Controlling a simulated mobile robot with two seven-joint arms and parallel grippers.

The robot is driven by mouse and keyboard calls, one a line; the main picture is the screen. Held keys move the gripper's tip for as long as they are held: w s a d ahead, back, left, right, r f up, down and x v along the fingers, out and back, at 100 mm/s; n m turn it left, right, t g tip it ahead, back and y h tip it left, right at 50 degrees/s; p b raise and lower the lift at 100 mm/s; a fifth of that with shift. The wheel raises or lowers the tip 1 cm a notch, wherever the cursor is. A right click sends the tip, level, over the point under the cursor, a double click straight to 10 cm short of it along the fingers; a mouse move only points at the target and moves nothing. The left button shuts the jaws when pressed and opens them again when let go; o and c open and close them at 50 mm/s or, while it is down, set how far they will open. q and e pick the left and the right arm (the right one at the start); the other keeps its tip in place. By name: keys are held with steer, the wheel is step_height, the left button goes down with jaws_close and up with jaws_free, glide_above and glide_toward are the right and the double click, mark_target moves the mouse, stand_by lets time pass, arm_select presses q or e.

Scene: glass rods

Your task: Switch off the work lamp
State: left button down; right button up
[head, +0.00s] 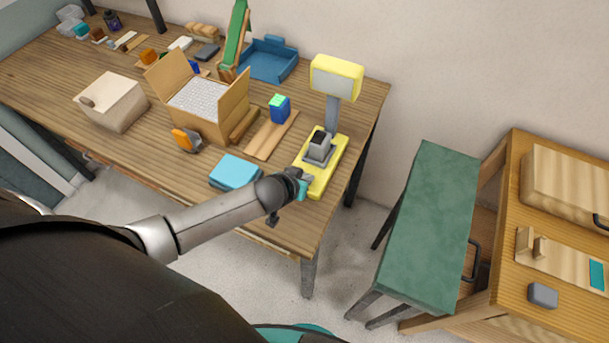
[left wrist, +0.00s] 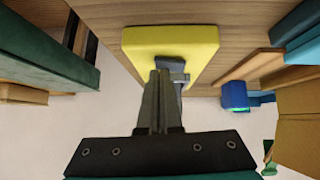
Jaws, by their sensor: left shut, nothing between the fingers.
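The work lamp has a yellow head (head: 337,77) on a grey post, rising from a yellow base (head: 320,184) at the table's right end. A grey block with a dark top (head: 319,144), probably the switch, stands on the base. My left gripper (head: 302,184) is shut and empty, at the front left edge of the base. In the left wrist view the shut fingers (left wrist: 160,92) point at the yellow base (left wrist: 185,45), close to a dark part on it. I cannot tell whether they touch. My right gripper is not in view.
A light blue box (head: 236,172) lies just left of my left gripper. A wooden board with a blue block (head: 280,108) and an open cardboard box (head: 205,105) are further left. A green-topped bench (head: 432,225) stands right of the table, across a floor gap.

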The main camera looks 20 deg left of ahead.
arm_select(q)
steer(key=shift+a, duration=0.15)
steer(key=shift+a+r+p, duration=0.1)
steer(key=shift+a+p, duration=0.2)
steer(key=shift+a, duration=0.5)
steer(key=shift+d+r+p, duration=0.1)
steer(key=shift+r+p, duration=0.7)
steer(key=r+p, duration=0.3)
steer(key=shift+d, duration=0.25)
steer(key=p+v, duration=0.1)
steer(key=v, duration=0.8)
steer(key=shift+s+d, duration=0.35)
steer(key=shift+d, duration=0.3)
